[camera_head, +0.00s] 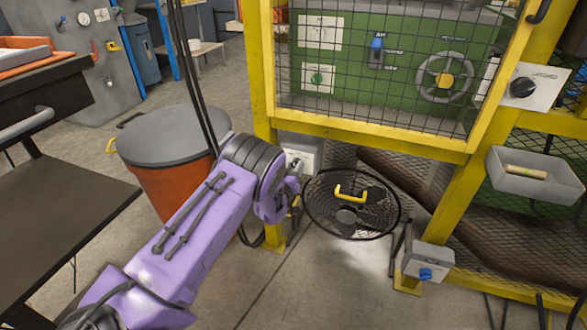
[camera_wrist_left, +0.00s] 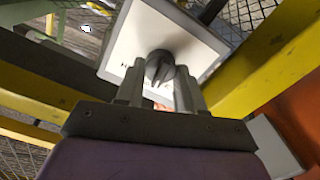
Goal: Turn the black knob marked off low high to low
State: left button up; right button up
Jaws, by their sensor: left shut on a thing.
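The black knob (camera_wrist_left: 160,66) sits on a light plate (camera_wrist_left: 185,38) in the left wrist view. Part of a marking starting with H shows beside the knob; the rest is hidden, so I cannot read its setting. My left gripper (camera_wrist_left: 160,88) is shut on the knob, one finger on each side. In the head view my left gripper (camera_head: 294,172) is at a pale box (camera_head: 304,150) on the yellow post, and the arm hides the knob there. My right gripper is not in view.
A black fan (camera_head: 350,204) stands on the floor just right of my left gripper. A lidded orange bin (camera_head: 172,180) is to the left. Yellow guard posts and mesh rise behind. Another black knob (camera_head: 523,87) is on a plate at the far right.

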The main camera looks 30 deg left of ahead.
pick_arm(q)
jog(key=shift+f+m, duration=0.1)
jog(key=shift+m, duration=0.5)
jog(key=o, duration=1)
jog(key=shift+o, duration=0.2)
jog(key=p+v, duration=0.2)
jog(key=v, duration=0.8)
jog(key=shift+s, duration=0.35)
